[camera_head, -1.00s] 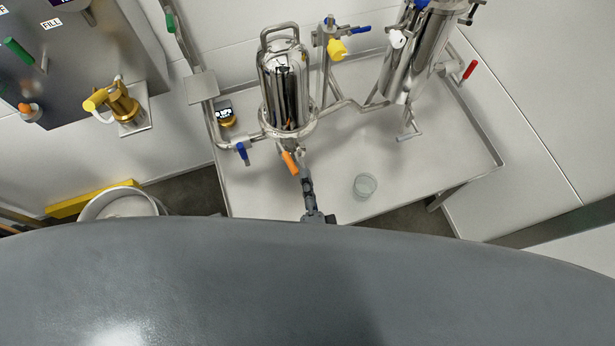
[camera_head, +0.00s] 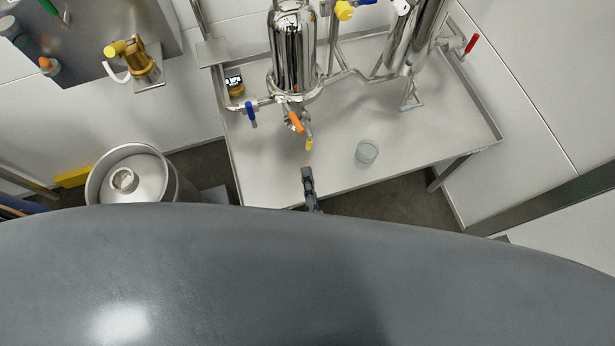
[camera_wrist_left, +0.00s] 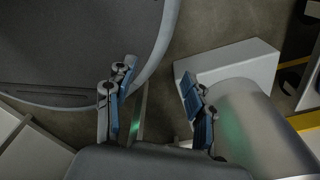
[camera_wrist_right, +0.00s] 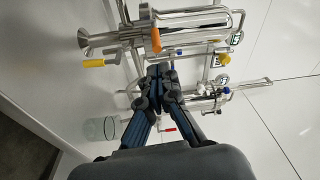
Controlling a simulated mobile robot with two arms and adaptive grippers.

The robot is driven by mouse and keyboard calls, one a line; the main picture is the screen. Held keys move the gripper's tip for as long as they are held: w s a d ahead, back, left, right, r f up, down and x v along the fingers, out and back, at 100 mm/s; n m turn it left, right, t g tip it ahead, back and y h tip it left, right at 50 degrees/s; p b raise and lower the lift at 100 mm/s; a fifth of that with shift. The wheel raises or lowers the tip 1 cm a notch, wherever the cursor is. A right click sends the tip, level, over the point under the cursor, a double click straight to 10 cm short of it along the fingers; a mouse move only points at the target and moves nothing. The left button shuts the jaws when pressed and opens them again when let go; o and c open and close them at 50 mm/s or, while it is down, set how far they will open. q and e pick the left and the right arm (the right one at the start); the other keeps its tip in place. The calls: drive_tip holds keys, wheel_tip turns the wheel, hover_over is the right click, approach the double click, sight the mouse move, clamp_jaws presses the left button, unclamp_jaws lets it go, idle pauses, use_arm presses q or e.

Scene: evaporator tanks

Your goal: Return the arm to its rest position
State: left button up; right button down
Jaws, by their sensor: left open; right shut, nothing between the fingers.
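My right gripper (camera_head: 308,174) is shut and empty in the head view, over the front part of the white tray table, short of the steel filter vessel (camera_head: 293,50). The right wrist view shows its fingertips (camera_wrist_right: 160,72) together, with the orange-handled valve (camera_wrist_right: 156,40) beyond them. My left gripper is hidden in the head view. In the left wrist view its fingers (camera_wrist_left: 160,95) are spread with nothing between them, above the floor, beside a steel cylindrical container (camera_wrist_left: 255,125).
The tray table (camera_head: 400,150) carries a glass beaker (camera_head: 367,152) right of my right gripper. A brass valve (camera_head: 135,62) sticks out of the grey cabinet (camera_head: 90,35). Bare floor (camera_head: 400,195) shows under the table's front edge.

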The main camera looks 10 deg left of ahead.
drive_tip(key=s+d+f+n+g, duration=0.3)
drive_tip(key=d+f, duration=0.1)
drive_tip(key=f, duration=0.5)
drive_tip(key=s+d+f+n+g+h, duration=0.1)
drive_tip(key=s+d+f+n+g, duration=0.25)
drive_tip(key=f, duration=0.55)
drive_tip(key=s+d+f+n+g, duration=0.3)
drive_tip(key=d+f, duration=0.1)
drive_tip(key=f, duration=0.5)
use_arm(q)
drive_tip(key=shift+w+d, duration=0.1)
drive_tip(key=shift+w, duration=0.9)
use_arm(e)
drive_tip(key=s+d+f+n+g+h, duration=0.2)
drive_tip(key=s+d+f, duration=0.3)
drive_tip(key=s+d, duration=0.3)
drive_tip(key=s+d+f+n+g+h, duration=0.2)
drive_tip(key=s+d+f+g, duration=0.3)
drive_tip(key=s+d, duration=0.3)
drive_tip(key=shift+s+f+n, duration=0.3)
drive_tip(key=shift+s+n, duration=0.4)
drive_tip(key=shift+n, duration=0.05)
